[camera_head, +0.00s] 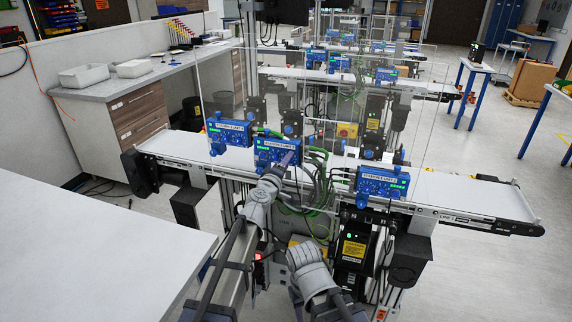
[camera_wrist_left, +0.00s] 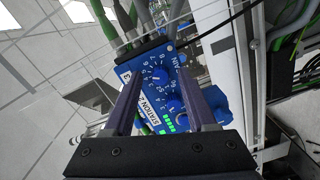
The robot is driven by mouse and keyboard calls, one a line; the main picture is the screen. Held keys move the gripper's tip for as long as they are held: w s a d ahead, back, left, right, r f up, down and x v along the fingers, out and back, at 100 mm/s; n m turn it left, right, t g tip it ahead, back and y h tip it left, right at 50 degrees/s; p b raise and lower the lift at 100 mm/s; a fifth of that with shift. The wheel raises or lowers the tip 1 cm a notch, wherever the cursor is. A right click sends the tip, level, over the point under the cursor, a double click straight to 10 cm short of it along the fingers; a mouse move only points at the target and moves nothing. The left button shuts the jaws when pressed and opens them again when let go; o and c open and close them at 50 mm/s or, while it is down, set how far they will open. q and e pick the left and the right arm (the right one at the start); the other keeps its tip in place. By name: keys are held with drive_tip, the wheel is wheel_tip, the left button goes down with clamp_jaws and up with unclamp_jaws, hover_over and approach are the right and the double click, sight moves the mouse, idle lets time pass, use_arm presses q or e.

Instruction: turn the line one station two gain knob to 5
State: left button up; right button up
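The blue station two box (camera_head: 272,150) is the middle one of three on the near conveyor in the head view. In the left wrist view the box (camera_wrist_left: 207,104) carries a "STATION 2" label, the word "GAIN", a numbered dial and green lights. A round blue knob (camera_wrist_left: 160,76) sits inside the dial; its pointer is too small to read surely. My left gripper (camera_head: 289,157) is in front of the box. In the left wrist view its two dark fingers (camera_wrist_left: 159,84) are apart, one on each side of the dial, with nothing held. Contact cannot be told.
Blue boxes stand left (camera_head: 229,131) and right (camera_head: 382,183) of it along the conveyor (camera_head: 450,192). Clear panels, cables and posts surround the boxes. A white table (camera_head: 90,250) is at near left.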

use_arm(q)
drive_tip(key=shift+s, duration=0.1)
drive_tip(key=v, duration=0.7)
drive_tip(key=shift+s, duration=0.3)
drive_tip(key=shift+a, duration=0.15)
